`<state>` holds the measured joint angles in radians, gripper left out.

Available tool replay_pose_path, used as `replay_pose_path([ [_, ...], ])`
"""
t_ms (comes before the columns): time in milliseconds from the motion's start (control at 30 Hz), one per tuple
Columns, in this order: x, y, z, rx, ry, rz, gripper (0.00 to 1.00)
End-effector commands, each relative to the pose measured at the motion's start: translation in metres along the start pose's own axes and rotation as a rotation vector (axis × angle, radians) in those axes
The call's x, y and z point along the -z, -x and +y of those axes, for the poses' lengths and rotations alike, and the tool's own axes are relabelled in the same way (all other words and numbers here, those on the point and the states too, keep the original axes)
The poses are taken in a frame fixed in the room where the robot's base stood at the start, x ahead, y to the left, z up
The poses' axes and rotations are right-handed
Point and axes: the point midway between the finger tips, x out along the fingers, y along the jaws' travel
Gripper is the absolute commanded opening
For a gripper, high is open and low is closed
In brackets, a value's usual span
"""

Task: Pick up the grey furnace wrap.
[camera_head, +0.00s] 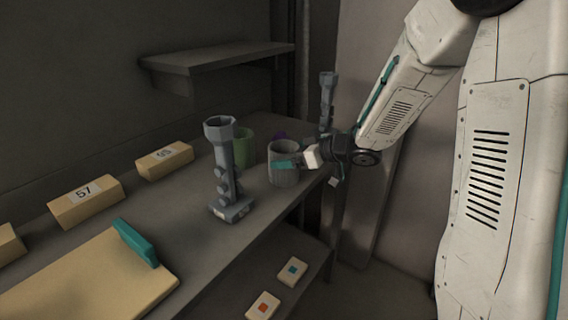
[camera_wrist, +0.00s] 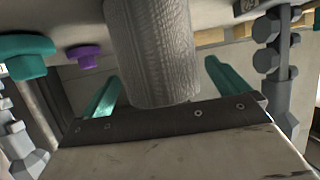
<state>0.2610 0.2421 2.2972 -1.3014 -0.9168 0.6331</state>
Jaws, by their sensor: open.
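The grey furnace wrap (camera_head: 284,176) is a textured grey cylinder standing upright near the right edge of the workbench. In the wrist view the wrap (camera_wrist: 153,50) rises between the two teal fingers of my gripper (camera_wrist: 166,88). In the head view my gripper (camera_head: 286,163) comes in from the right, with a teal finger in front of the wrap. The fingers are apart, one on each side, with a visible gap at least on the right. I cannot tell whether the left finger touches. The wrap's far side is hidden.
A knobbed grey post (camera_head: 226,170) stands left of the wrap, with a green cylinder (camera_head: 243,147) behind it. Another post (camera_head: 327,100) stands behind my gripper. A purple object (camera_head: 280,136) is behind the wrap. Number-labelled blocks (camera_head: 86,202) and a tan board (camera_head: 90,280) lie left.

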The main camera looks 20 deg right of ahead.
Motion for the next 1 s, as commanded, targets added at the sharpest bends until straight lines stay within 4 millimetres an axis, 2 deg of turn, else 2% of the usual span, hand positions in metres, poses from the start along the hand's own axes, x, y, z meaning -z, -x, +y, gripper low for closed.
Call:
replay_pose_path([
  [33,0.0,-0.009,-0.001,0.003,0.0,-0.002,1.0],
  [167,0.0,-0.021,0.0,0.0,0.001,-0.002,1.0],
  [433,0.0,-0.024,0.0,-0.001,0.0,-0.001,1.0],
  [600,0.0,-0.024,0.0,-0.001,0.0,-0.001,0.55],
  [1000,0.004,-0.022,0.0,-0.002,0.002,0.0,0.55],
])
